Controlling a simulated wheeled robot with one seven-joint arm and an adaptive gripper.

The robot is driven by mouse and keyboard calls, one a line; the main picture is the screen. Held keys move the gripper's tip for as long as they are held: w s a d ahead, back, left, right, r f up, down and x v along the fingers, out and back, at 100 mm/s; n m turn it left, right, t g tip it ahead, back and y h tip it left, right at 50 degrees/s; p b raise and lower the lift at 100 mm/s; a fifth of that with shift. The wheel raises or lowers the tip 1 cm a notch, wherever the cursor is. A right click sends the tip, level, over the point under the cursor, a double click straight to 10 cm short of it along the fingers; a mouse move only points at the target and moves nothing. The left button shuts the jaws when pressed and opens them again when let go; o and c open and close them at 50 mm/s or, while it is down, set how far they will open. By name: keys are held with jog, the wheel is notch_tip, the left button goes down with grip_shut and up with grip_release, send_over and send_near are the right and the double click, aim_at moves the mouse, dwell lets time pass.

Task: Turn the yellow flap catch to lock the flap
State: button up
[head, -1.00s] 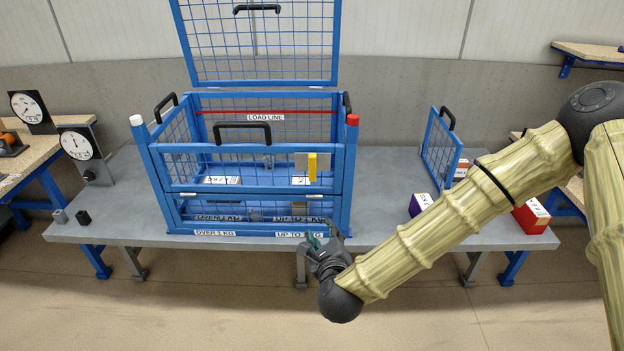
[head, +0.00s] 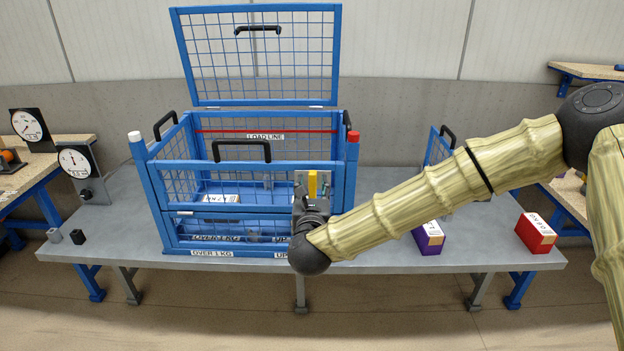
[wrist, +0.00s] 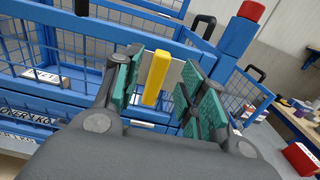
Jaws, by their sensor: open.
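The yellow flap catch (head: 312,184) stands upright on a grey plate at the right end of the blue crate's front flap (head: 240,170). In the wrist view the yellow catch (wrist: 155,77) shows between my two green-padded fingers, with a gap on each side. My gripper (head: 312,194) is open at the front of the crate, just below and in front of the catch. In the wrist view my gripper (wrist: 158,88) points towards the flap. The lower part of the catch is partly hidden by my gripper in the head view.
The crate's lid (head: 258,55) stands raised at the back. A red-capped post (head: 353,138) rises just right of the catch. A purple box (head: 428,238) and a red box (head: 535,233) stand on the grey table to the right. Gauges stand at the left.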

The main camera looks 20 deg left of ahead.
aim_at(313, 180)
jog(key=shift+x, duration=1.9)
grip_shut()
